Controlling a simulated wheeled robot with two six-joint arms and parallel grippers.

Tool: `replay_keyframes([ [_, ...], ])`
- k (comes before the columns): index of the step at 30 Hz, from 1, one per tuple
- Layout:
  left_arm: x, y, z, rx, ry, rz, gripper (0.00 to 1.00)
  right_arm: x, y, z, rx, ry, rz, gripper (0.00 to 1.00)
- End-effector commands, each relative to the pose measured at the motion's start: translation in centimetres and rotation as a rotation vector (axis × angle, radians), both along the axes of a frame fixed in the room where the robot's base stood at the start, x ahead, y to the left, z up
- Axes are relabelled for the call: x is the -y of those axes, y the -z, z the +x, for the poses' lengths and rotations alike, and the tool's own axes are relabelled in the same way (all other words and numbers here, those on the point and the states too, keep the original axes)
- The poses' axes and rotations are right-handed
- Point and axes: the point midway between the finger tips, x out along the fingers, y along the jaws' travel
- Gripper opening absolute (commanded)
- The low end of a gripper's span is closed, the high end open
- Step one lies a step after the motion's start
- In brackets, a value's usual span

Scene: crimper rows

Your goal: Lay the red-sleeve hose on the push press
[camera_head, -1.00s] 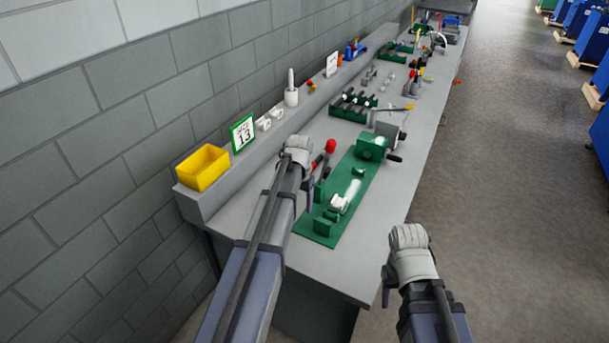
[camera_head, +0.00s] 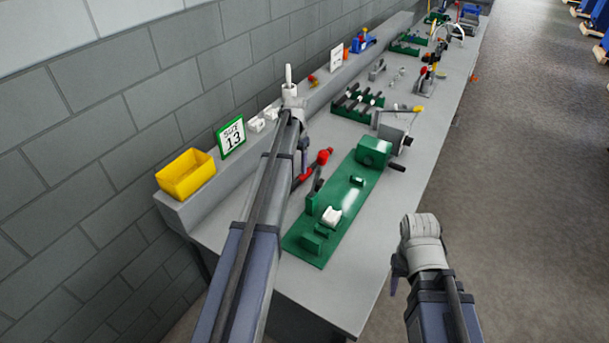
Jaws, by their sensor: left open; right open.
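The push press is a long green plate (camera_head: 345,228) on the bench, with green blocks, a white jaw piece (camera_head: 331,216) and a lever with a red grip (camera_head: 324,157). A red length (camera_head: 301,181) lies beside the lever, partly hidden by my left arm; it may be the red-sleeve hose, but I cannot tell. My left gripper (camera_head: 305,155) is open and points down over the bench behind the press, near the lever. Its fingers are small and partly hidden. My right gripper (camera_head: 396,278) is open, past the bench's front edge, with nothing seen in it.
A yellow bin (camera_head: 186,174), a size 13 sign (camera_head: 232,137) and white blocks stand on the back ledge. A green rack (camera_head: 342,109) of dark rods and a grey device with a yellow-tipped lever (camera_head: 393,125) stand beyond the press.

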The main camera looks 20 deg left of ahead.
Motion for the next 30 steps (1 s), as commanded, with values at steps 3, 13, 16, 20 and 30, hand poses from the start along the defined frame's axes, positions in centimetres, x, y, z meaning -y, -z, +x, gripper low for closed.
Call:
replay_keyframes([
  [3,0.0,0.0,0.0,0.000,0.000,0.000,0.62,0.0,0.0,0.0,0.000,0.000,0.000,0.50],
  [13,0.0,1.4,0.0,0.000,0.000,0.000,0.62,0.0,1.4,0.0,0.000,0.000,0.000,0.50],
  [16,0.0,2.3,0.0,0.000,0.000,0.000,0.62,0.0,2.3,0.0,0.000,0.000,0.000,0.50],
  [20,0.0,2.8,0.0,0.000,0.000,0.000,0.62,0.0,2.8,0.0,0.000,0.000,0.000,0.50],
  [30,-0.1,4.3,-0.1,0.000,0.000,0.000,0.62,0.0,4.3,0.0,0.000,0.000,0.000,0.50],
])
